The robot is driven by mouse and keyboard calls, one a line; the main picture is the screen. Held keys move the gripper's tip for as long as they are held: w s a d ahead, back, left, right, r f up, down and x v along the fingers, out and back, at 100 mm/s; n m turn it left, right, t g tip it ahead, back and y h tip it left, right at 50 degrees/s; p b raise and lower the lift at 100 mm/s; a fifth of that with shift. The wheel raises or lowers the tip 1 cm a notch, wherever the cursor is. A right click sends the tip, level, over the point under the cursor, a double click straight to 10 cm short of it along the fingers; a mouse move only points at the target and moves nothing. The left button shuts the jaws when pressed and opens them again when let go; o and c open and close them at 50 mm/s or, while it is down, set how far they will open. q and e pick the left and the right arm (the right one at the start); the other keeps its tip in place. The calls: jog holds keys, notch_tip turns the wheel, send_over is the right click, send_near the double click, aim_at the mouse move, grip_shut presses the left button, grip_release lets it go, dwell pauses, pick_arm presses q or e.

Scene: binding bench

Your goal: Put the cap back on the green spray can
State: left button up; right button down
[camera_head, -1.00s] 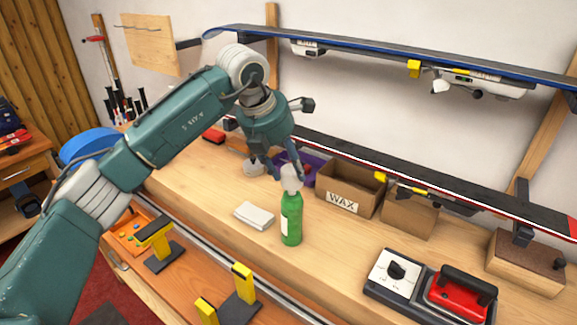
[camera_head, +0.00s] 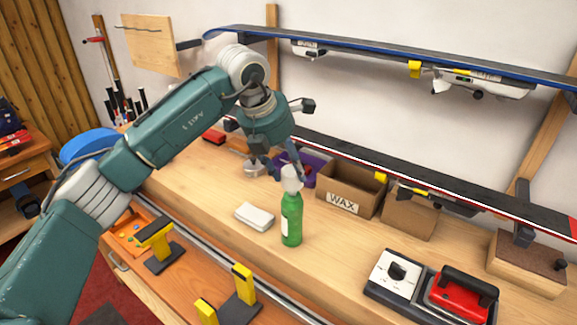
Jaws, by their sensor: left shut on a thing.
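The green spray can (camera_head: 291,222) stands upright on the workbench, its pale label facing left. The white cap (camera_head: 291,179) is at the top of the can, in line with its neck. I cannot tell whether it is fully seated or just above. My left gripper (camera_head: 288,175) reaches down from behind the can and is shut on the cap, with its fingers around the upper part. The fingers partly hide the cap. My right gripper is not in view.
A folded white cloth (camera_head: 255,217) lies left of the can. A WAX box (camera_head: 345,203) stands close behind on the right, with a purple container (camera_head: 314,166) beside it. A red waxing iron (camera_head: 461,293) sits at the front right. A ski with a red edge (camera_head: 420,187) runs above the bench.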

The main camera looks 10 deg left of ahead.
pick_arm(q)
jog(key=shift+f+b, duration=0.4)
jog(key=shift+f, duration=0.2)
jog(key=shift+f+b, duration=0.5)
jog(key=shift+f, duration=0.1)
dwell(0.5)
jog(key=shift+f, duration=0.2)
jog(key=shift+b, duration=0.4)
dwell(1.2)
jog(key=shift+f+b, duration=0.45)
jog(key=shift+f, duration=0.1)
dwell(0.6)
jog(key=o, duration=0.8)
jog(key=shift+c, duration=0.2)
jog(key=shift+o, duration=0.2)
jog(key=o, duration=0.4)
